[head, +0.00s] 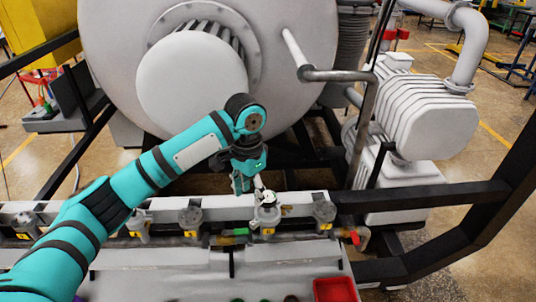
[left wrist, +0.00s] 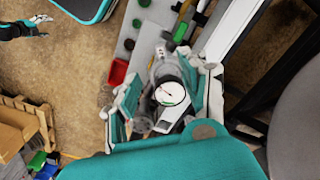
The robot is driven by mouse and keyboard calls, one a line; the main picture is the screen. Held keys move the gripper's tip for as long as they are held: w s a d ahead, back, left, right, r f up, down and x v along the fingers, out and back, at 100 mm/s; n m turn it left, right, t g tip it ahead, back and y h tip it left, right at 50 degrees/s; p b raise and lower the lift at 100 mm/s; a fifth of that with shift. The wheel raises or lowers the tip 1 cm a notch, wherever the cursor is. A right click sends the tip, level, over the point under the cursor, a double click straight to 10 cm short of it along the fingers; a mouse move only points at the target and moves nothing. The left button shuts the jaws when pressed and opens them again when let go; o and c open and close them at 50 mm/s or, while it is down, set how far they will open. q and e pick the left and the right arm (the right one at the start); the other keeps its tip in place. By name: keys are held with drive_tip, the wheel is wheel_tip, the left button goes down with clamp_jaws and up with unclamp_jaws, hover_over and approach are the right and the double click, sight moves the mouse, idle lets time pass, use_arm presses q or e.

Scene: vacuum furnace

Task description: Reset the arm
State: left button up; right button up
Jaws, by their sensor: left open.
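My left arm reaches in from the left in the head view. Its gripper (head: 262,192) points down over the white bench rail, close to a small round gauge on a fitting (head: 267,215). In the left wrist view the open left gripper (left wrist: 160,92) has its fingers on either side of the white-faced gauge (left wrist: 170,94). I cannot tell whether they touch it. My right gripper (left wrist: 30,27) shows small at the upper left of the left wrist view, away from the bench. Its jaw state is too small to read.
The large grey furnace door (head: 192,84) stands behind the arm. Several valve fittings line the rail (head: 92,209), with a green-handled one (head: 234,240) beside the gauge. A red tray (head: 335,290) sits at front right. A black frame (head: 425,196) and bent pipe (head: 362,120) stand right.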

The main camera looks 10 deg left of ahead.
use_arm(q)
drive_tip(key=s+d+f+t+h, duration=0.1)
drive_tip(key=s+d+f+h, duration=0.1)
drive_tip(key=s+d+f, duration=0.35)
drive_tip(key=s+d+f+t+h, duration=0.1)
drive_tip(key=s+d+f, duration=0.2)
drive_tip(key=s+f, duration=0.6)
drive_tip(key=s+a+f+n+t+y, duration=0.25)
drive_tip(key=s+a+n, duration=0.25)
drive_tip(key=s+a, duration=0.95)
wheel_tip(320, 180, down, 31)
drive_tip(key=s+g+b, duration=0.2)
drive_tip(key=s+b, duration=0.1)
drive_tip(key=b, duration=0.1)
drive_tip(key=s+a+f+g+b, duration=0.1)
drive_tip(key=s+a+f+b, duration=0.1)
drive_tip(key=s+f, duration=1.3)
wheel_tip(320, 180, down, 2)
drive_tip(key=shift+s+m, duration=0.25)
drive_tip(key=shift+m, duration=0.15)
